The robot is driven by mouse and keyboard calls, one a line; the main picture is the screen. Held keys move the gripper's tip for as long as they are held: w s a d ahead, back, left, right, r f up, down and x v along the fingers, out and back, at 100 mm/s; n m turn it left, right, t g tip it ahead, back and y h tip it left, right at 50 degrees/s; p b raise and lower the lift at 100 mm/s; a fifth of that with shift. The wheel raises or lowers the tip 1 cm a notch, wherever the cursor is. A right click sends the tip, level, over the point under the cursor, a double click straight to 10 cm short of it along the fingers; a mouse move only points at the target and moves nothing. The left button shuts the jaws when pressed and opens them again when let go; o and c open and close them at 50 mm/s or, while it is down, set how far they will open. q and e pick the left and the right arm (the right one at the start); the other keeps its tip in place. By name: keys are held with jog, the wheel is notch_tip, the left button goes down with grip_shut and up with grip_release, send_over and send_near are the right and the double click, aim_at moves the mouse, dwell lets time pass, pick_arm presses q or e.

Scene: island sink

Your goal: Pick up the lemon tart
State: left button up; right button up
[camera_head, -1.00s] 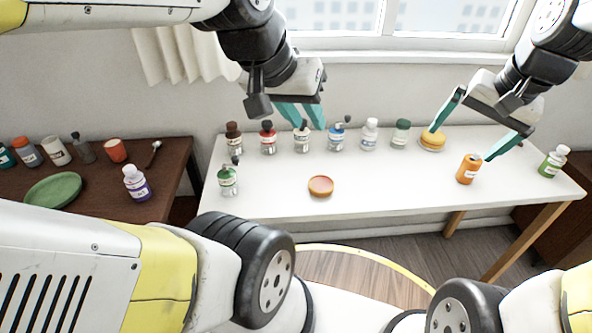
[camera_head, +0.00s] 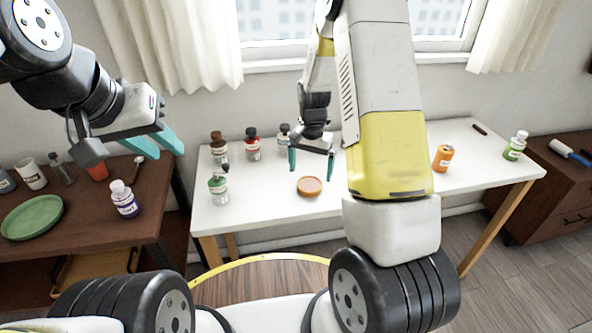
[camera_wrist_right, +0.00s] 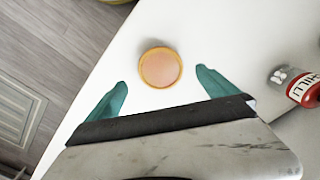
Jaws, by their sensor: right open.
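The lemon tart (camera_head: 309,187) is a small round disc with an orange rim and a pinkish-tan top. It lies flat on the white table. In the right wrist view the tart (camera_wrist_right: 160,67) is just beyond and between the teal fingertips, touching neither. My right gripper (camera_head: 311,165) is open and empty, pointing down above and slightly behind the tart; it also shows in the right wrist view (camera_wrist_right: 162,78). My left gripper (camera_head: 169,154) is raised at the left, over the edge of the dark table, with its two teal fingers apart and nothing between them.
The white table (camera_head: 265,212) has several bottles along its back, a green bottle (camera_head: 218,188) left of the tart and an orange can (camera_head: 442,158) at right. My right arm hides the table's middle. A green plate (camera_head: 32,216) and purple bottle (camera_head: 124,199) are on the dark table.

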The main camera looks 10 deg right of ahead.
aim_at(310, 183)
notch_tip(310, 183, down, 5)
jog(key=shift+a, duration=0.1)
jog(key=c, duration=1.5)
jog(key=shift+r, duration=0.1)
